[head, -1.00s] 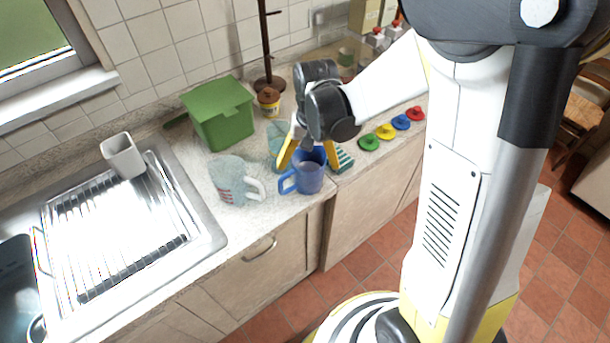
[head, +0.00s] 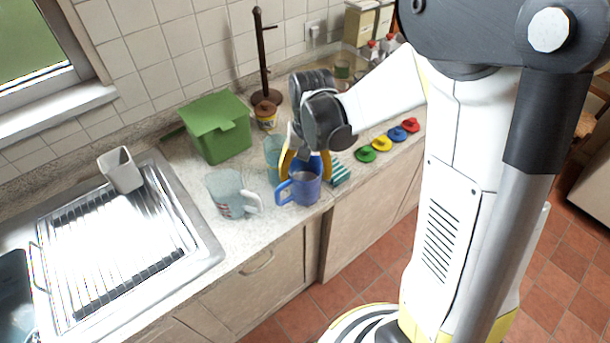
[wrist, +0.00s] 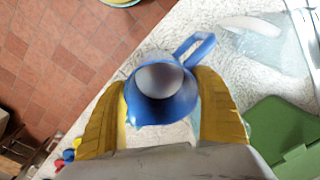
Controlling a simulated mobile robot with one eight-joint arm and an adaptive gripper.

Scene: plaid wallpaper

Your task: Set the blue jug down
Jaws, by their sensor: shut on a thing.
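The blue jug (head: 299,188) is at the front edge of the counter in the head view, upright, with its handle to the left. My gripper (head: 304,168) comes down over it from above, with its yellow fingers on either side of the jug. In the wrist view the blue jug (wrist: 162,92) sits between the two yellow fingers of my gripper (wrist: 163,110), its open mouth facing the camera. I cannot tell whether the jug's base touches the counter.
A clear measuring jug (head: 228,192) stands just left of the blue jug. A green bin (head: 217,127) is behind, and a teal-striped item (head: 340,174) is close at the right. Coloured lids (head: 381,143) lie farther right. A steel sink drainer (head: 120,250) is left.

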